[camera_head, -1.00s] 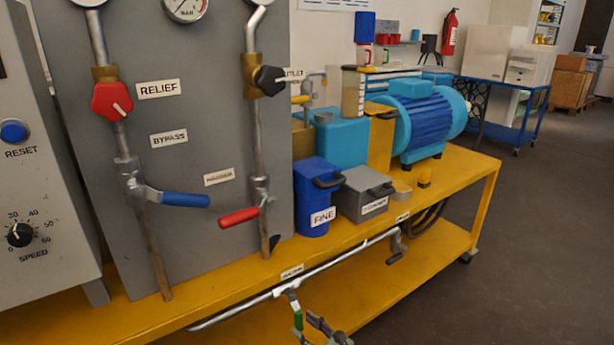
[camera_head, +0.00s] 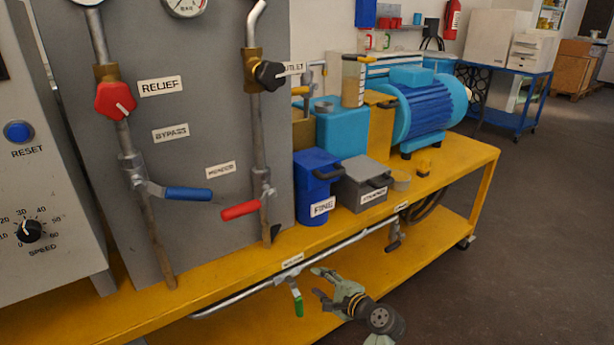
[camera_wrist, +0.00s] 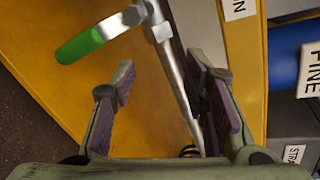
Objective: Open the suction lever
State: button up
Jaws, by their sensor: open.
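The suction lever (camera_head: 297,302) has a green grip and hangs down from a valve on the grey pipe along the bench's front edge. A small white label sits above it, too blurred to read in the head view. My gripper (camera_head: 317,283) is just right of the lever, open and apart from it. In the wrist view the green lever (camera_wrist: 80,47) lies at upper left, beyond the left fingertip. There the open gripper (camera_wrist: 160,68) has purple pads, and the pipe (camera_wrist: 176,75) runs between its fingers. Nothing is held.
The yellow bench (camera_head: 240,290) has a lower shelf behind my gripper. A black-handled lever (camera_head: 394,240) hangs farther right on the front. Blue (camera_head: 173,194) and red (camera_head: 240,210) levers are on the grey panel. Blue FINE (camera_head: 315,185) and grey (camera_head: 363,180) boxes stand above. Floor at right is clear.

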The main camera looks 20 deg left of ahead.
jog(key=s+a+r+n+t+h, duration=0.1)
jog(key=r+n+t, duration=0.3)
jog(key=r, duration=1.3)
jog(key=a+r+n+t+h+p, duration=0.1)
jog(key=r+n+t, duration=0.4)
jog(key=r, duration=1.2)
jog(key=a+n, duration=0.1)
jog(key=n, duration=0.3)
jog(key=shift+s+a+r+n+h, duration=0.3)
jog(key=shift+s+r+h, duration=0.1)
